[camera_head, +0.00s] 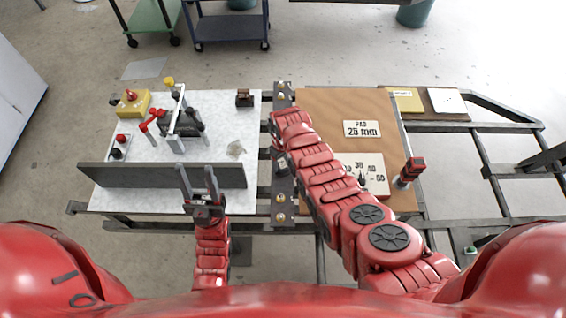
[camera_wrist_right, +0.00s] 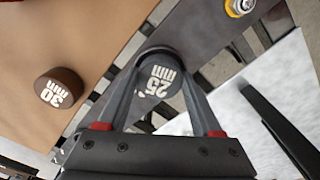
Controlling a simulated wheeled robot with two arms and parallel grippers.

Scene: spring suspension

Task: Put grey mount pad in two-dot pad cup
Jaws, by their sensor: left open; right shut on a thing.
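In the right wrist view, a dark grey round mount pad (camera_wrist_right: 158,83) marked "25 mm" is between the fingers of my right gripper (camera_wrist_right: 160,60), which is shut on it. The pad is over or beside the dark metal strip; its exact height I cannot tell. In the head view, my right arm reaches up to this strip (camera_head: 284,190) and its fingers are hidden. My left gripper (camera_head: 196,168) is open and empty, at the front of the white table by the dark upright plate. I cannot make out a two-dot pad cup in either view.
A brown round pad (camera_wrist_right: 60,88) marked "30 mm" lies on the brown board (camera_head: 335,103). The white table (camera_head: 225,115) carries a clamp fixture (camera_head: 178,120), a yellow box (camera_head: 133,103) and the dark upright plate (camera_head: 150,175).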

